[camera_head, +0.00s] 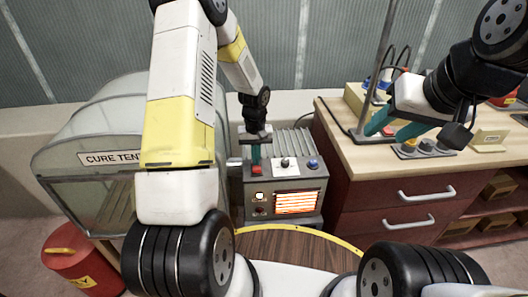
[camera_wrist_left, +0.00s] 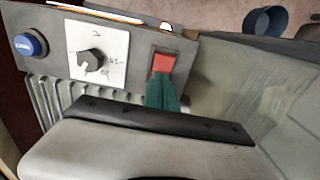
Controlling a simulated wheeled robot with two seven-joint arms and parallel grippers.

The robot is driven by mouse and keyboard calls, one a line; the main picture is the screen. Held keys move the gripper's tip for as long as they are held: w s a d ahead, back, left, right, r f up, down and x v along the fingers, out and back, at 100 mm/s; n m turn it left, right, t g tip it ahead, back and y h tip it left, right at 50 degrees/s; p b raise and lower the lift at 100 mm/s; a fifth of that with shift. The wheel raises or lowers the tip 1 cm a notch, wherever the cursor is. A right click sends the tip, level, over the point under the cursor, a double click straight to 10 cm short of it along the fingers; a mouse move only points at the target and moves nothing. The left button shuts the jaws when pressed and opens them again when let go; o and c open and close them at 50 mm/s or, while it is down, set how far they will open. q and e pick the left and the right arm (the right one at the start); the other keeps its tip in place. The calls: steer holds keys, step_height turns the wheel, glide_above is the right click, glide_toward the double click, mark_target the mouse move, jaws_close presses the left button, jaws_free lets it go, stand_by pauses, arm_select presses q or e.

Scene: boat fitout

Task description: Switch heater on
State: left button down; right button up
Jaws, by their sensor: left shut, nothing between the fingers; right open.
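The heater (camera_head: 314,183) is a grey box on the floor-side ledge between the cure tent and the workbench. Its top panel has a red switch (camera_head: 257,171), a dial on a white plate and a blue button. The front shows a bright orange striped grille (camera_head: 297,202) and a pale lit-looking square. My left gripper (camera_head: 256,157) is shut and empty, pointing down at the red switch. In the left wrist view its teal fingertips (camera_wrist_left: 163,82) are at the lower edge of the red switch (camera_wrist_left: 163,64); contact is unclear. My right gripper (camera_head: 393,129) is open and empty over the workbench.
The cure tent (camera_head: 70,170) stands left of the heater, with a red bin (camera_head: 68,258) in front. The workbench (camera_head: 345,150) with drawers is on the right, carrying a button box (camera_head: 425,148). A round wooden top (camera_head: 290,250) lies in front of the heater.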

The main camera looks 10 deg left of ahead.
arm_select(q)
step_height(320, 180, up, 7)
stand_by(0.8)
steer(key=shift+r, duration=0.1)
